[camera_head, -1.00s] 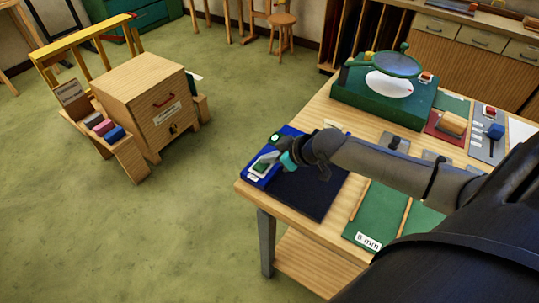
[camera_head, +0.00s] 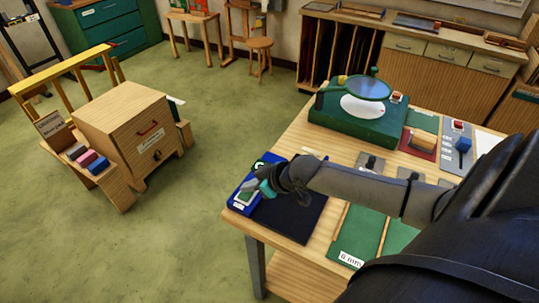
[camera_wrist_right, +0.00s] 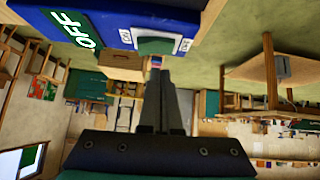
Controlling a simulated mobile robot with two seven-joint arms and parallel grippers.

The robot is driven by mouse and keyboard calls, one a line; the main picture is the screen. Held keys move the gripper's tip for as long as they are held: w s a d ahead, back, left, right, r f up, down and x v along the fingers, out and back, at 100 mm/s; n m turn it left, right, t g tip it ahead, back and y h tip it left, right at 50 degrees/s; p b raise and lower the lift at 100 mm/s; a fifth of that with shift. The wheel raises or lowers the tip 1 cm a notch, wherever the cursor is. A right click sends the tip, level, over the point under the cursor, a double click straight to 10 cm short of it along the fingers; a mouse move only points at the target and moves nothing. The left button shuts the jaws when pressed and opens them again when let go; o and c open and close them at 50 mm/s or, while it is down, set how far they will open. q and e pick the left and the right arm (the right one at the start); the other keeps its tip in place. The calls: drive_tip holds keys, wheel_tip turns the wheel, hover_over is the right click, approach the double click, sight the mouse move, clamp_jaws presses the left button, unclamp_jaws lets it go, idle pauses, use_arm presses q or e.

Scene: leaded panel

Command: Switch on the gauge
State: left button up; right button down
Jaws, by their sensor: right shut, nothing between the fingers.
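The gauge is a blue box (camera_head: 238,203) at the near left corner of the workbench. In the right wrist view its blue body (camera_wrist_right: 112,10) fills the top, with a green display (camera_wrist_right: 70,28) reading OFF and a green, white-edged button or rocker (camera_wrist_right: 165,45) between small white labels. My right gripper (camera_head: 250,191) is over the gauge, partly covering its face. In the wrist view its shut, empty fingers (camera_wrist_right: 159,72) point at the button area; I cannot tell whether they touch it. My left gripper is not in view.
A dark mat (camera_head: 292,218) lies right of the gauge. Behind stands a green base (camera_head: 350,122) with a round magnifier. Green panels (camera_head: 362,232) and small blocks occupy the bench's right side. A wooden cabinet (camera_head: 125,120) stands on the floor at left, with open floor between.

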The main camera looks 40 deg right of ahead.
use_arm(q)
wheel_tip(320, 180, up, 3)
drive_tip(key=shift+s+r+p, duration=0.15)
drive_tip(key=shift+p, duration=1.1)
use_arm(e)
drive_tip(key=v, duration=1)
drive_tip(key=shift+a+r, duration=0.35)
drive_tip(key=shift+r, duration=0.35)
drive_tip(key=shift+a, duration=0.1)
